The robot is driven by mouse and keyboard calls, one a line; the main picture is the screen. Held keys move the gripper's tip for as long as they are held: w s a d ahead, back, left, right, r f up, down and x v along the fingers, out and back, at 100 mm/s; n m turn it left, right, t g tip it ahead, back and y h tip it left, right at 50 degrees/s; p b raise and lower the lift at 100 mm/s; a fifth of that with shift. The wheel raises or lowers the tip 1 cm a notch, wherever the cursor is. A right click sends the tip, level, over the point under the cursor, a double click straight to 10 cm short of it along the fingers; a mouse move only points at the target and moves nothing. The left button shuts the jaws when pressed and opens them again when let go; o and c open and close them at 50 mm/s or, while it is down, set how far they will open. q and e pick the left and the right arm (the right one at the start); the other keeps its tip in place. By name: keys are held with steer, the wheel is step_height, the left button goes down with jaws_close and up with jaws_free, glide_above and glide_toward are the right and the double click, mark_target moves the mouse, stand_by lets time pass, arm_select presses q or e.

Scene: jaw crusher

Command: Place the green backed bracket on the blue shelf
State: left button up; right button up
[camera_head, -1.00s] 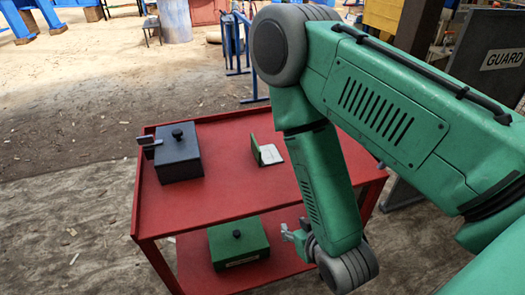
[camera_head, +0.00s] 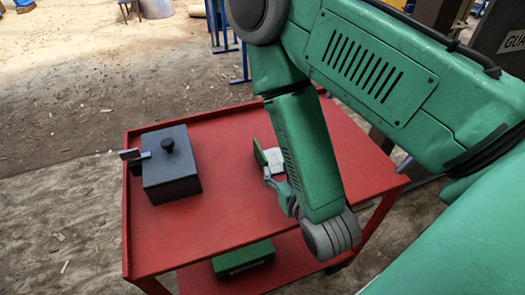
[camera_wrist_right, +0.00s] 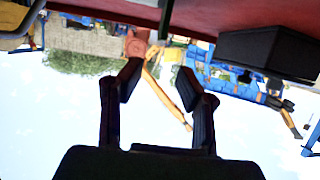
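The bracket (camera_head: 268,157), with an upright green back and a pale base, stands on the red cart's top (camera_head: 225,225). My right forearm partly covers it. My right gripper (camera_head: 271,180) is just in front of the bracket, apparently not holding it. In the right wrist view the picture is upside down; the fingers (camera_wrist_right: 157,82) are spread with empty space between them. A pale slab and dark upright edge (camera_wrist_right: 166,19) beyond the fingers look like the bracket. I cannot make out a blue shelf. My left gripper is not in view.
A dark box (camera_head: 170,172) with a knob and side handle sits on the cart's left; it also shows in the right wrist view (camera_wrist_right: 268,52). A green box (camera_head: 243,259) is on the lower deck. Blue posts (camera_head: 222,25) stand behind. The cart top's front is clear.

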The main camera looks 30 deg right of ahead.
mark_target(261, 151)
steer(key=w+b, duration=0.1)
steer(key=b, duration=0.2)
steer(key=shift+w+a+f+b, duration=0.3)
steer(key=shift+w+a+f, duration=0.05)
steer(key=shift+w+f, duration=0.05)
steer(key=w+d, duration=0.1)
steer(key=w+d+f, duration=0.1)
steer(key=w, duration=0.1)
steer(key=w+d+f+p, duration=0.1)
steer(key=w, duration=0.1)
steer(key=shift+w+d, duration=0.15)
steer(key=shift+w+f, duration=0.2)
steer(key=shift+w, duration=0.1)
steer(key=w, duration=0.1)
steer(key=w+f, duration=0.1)
steer(key=w, duration=0.2)
steer(key=shift+a+f, duration=0.2)
steer(key=shift+a, duration=0.2)
steer(key=shift+d+f, duration=0.1)
steer(key=shift+d, duration=0.55)
jaws_close()
